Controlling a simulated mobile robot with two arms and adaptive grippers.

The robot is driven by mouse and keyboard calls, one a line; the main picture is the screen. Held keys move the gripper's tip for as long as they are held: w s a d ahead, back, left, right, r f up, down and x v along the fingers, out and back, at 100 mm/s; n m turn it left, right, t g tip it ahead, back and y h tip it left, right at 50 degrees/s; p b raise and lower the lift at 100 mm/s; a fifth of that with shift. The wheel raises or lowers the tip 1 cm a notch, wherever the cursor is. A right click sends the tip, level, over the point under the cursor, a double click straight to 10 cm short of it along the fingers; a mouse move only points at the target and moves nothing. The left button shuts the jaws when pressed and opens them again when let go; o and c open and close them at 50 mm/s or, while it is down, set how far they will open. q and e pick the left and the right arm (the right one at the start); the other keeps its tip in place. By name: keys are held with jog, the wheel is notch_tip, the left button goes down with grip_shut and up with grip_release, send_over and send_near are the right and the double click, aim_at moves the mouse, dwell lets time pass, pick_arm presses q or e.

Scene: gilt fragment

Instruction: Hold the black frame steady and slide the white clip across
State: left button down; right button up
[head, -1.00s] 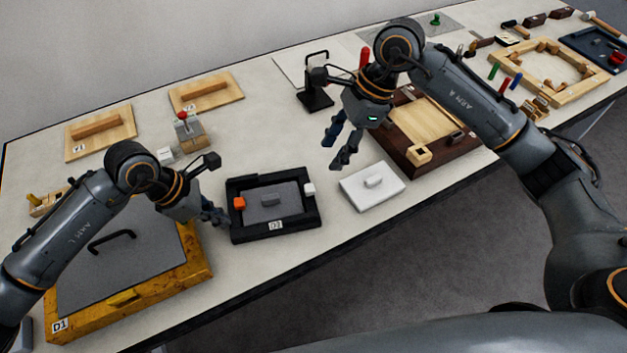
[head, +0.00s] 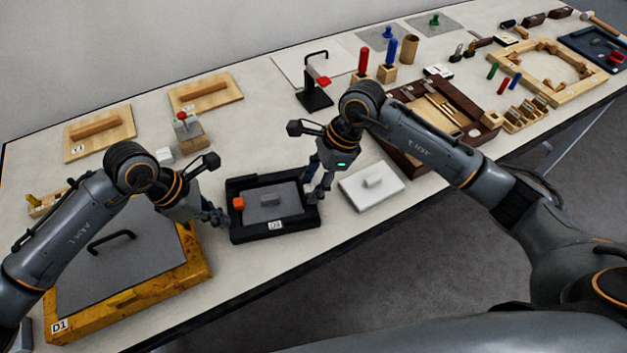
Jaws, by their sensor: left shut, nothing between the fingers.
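The black frame (head: 275,235), labelled D2, lies flat on the table with a grey panel (head: 285,207) and a small block inside it. An orange clip (head: 238,203) sits at its left side. The white clip is hidden in the head view now, behind my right gripper at the frame's right side. My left gripper (head: 218,216) is shut and empty, close beside the frame's left edge; I cannot tell if it touches. My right gripper (head: 316,188) points down at the frame's right edge; whether its fingers are open or closed on the clip is unclear.
A white lidded plate (head: 371,190) lies just right of the frame, near my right gripper. A yellow box (head: 190,285) labelled D1 with a grey lid is at front left, under my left arm. A black stand (head: 316,95) stands behind. Bare table lies in front of the frame.

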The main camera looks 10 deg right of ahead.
pick_arm(q)
jog(key=shift+s+a+f, duration=0.1)
jog(key=shift+s+f, duration=0.1)
jog(key=shift+f, duration=0.15)
pick_arm(e)
grip_shut()
jog(key=shift+a, duration=1.1)
jog(key=shift+o, duration=0.2)
grip_release()
jog(key=shift+d, duration=0.1)
jog(key=v, duration=1.2)
jog(key=shift+s, duration=0.15)
